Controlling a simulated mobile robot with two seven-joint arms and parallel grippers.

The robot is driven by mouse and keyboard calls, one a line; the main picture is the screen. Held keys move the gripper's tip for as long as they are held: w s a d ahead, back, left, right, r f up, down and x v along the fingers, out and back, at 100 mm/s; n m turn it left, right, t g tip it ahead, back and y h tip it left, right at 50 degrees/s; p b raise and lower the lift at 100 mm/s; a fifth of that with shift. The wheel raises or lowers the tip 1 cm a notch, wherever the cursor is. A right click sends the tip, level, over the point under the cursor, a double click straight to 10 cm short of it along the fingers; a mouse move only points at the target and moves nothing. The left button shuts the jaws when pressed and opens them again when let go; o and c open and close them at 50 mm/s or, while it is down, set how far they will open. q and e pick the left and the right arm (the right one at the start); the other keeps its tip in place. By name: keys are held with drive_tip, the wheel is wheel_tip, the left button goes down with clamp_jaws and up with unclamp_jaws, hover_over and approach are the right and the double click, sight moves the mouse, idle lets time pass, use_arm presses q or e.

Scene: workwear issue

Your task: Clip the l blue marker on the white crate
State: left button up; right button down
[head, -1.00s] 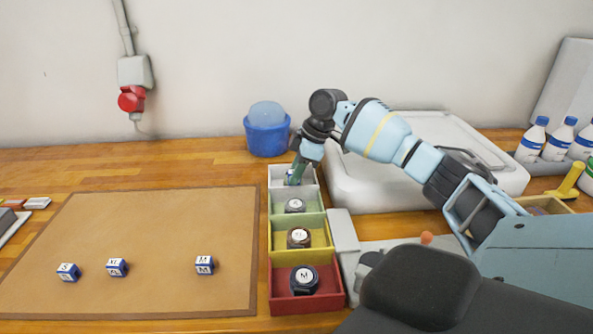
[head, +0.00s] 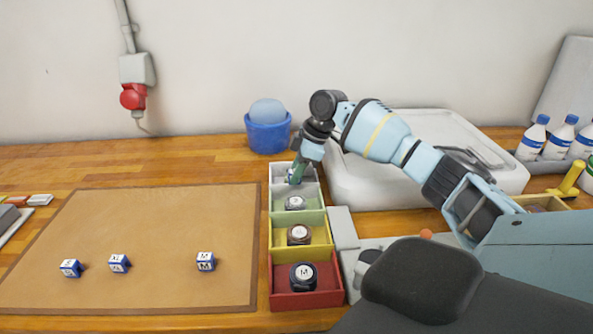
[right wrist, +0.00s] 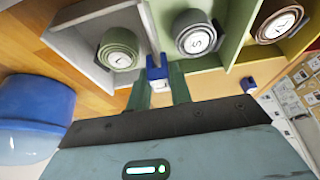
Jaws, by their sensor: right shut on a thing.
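My right gripper (head: 296,174) is over the white crate (head: 276,168), the farthest in a row of crates. It is shut on a small blue marker (right wrist: 156,70), which sits between the green fingertips in the right wrist view. The marker is close to the corner of the white crate (right wrist: 88,12), beside the green crate. I cannot tell if it touches the rim, and its label is hidden. A rolled green belt (right wrist: 118,50) lies in the white crate. My left gripper is not in view.
Green (head: 312,216), yellow (head: 325,236) and red (head: 325,296) crates follow, each holding a rolled belt. Three blue-and-white markers (head: 70,268) (head: 119,263) (head: 205,261) lie on the brown mat (head: 150,222). A blue bucket (head: 268,138) stands behind; a large pale case (head: 360,195) stands to the right.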

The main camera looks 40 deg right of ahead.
drive_tip(key=shift+f, duration=0.55)
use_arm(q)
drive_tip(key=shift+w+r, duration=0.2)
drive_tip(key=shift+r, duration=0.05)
use_arm(e)
drive_tip(key=shift+f, duration=0.45)
idle(0.5)
drive_tip(key=c, duration=0.8)
unclamp_jaws()
drive_tip(key=shift+r, duration=0.1)
drive_tip(key=shift+r+p, duration=1.7)
drive_tip(key=shift+r, duration=1.75)
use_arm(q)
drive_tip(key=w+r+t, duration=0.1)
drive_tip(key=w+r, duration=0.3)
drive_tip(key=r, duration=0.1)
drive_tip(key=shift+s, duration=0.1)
use_arm(e)
drive_tip(key=shift+f, duration=0.1)
